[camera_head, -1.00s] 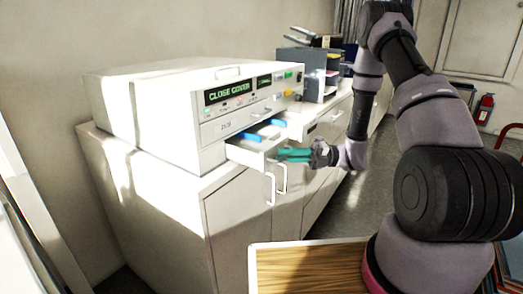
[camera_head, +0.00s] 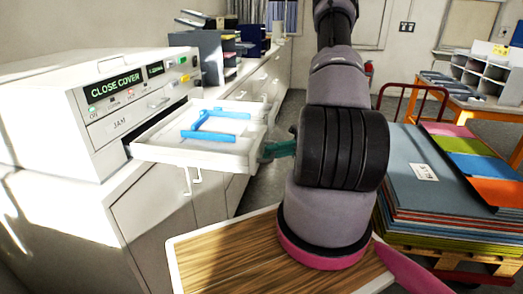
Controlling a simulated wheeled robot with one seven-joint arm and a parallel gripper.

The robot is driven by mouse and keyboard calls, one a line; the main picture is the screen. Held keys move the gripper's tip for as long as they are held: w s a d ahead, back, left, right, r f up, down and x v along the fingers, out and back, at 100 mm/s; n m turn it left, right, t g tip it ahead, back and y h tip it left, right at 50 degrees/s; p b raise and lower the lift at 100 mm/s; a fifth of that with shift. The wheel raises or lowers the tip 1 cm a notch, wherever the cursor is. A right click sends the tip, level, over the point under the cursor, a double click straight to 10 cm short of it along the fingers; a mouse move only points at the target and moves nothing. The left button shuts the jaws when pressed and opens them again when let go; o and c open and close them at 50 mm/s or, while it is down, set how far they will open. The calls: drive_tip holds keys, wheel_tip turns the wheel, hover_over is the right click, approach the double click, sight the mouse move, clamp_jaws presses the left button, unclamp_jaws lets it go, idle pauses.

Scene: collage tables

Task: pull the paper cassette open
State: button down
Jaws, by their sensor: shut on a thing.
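The paper cassette (camera_head: 160,152) is a white drawer with blue guides (camera_head: 215,124) inside. It stands well out of the front of the white copier (camera_head: 62,125), over the cabinet's front edge. My gripper (camera_head: 268,152) shows only as teal fingers at the cassette's front, on its right side in the picture. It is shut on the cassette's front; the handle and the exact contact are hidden. My arm hides the wrist. The copier's display (camera_head: 118,82) reads "CLOSE COVER".
A wooden-topped table (camera_head: 215,255) is close below my arm. A grey organiser (camera_head: 210,55) stands behind the copier. Grey floor (camera_head: 268,185) shows between the cabinets and my arm.

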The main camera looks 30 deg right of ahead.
drive_tip(key=shift+d, duration=0.1)
drive_tip(key=c, duration=0.9)
unclamp_jaws()
drive_tip(key=d, duration=0.3)
drive_tip(key=w+d+f, duration=0.1)
drive_tip(key=d, duration=0.6)
drive_tip(key=shift+w+d+f, duration=0.2)
drive_tip(key=shift+d+f, duration=0.05)
drive_tip(key=shift+d, duration=0.1)
drive_tip(key=a+r+n+t+h, duration=0.3)
drive_tip(key=a+r+n+h, duration=0.2)
drive_tip(key=r+n, duration=0.4)
drive_tip(key=a+r+n+t+h, duration=0.3)
drive_tip(key=a+r+n+h, duration=0.3)
drive_tip(key=r+n, duration=0.4)
drive_tip(key=s+a+r+n+t+h, duration=0.1)
drive_tip(key=a+r+n+t+h, duration=0.3)
drive_tip(key=r+n, duration=0.6)
drive_tip(key=shift+a+r+h, duration=0.25)
drive_tip(key=shift+a+h, duration=0.7)
drive_tip(key=shift+h, duration=0.25)
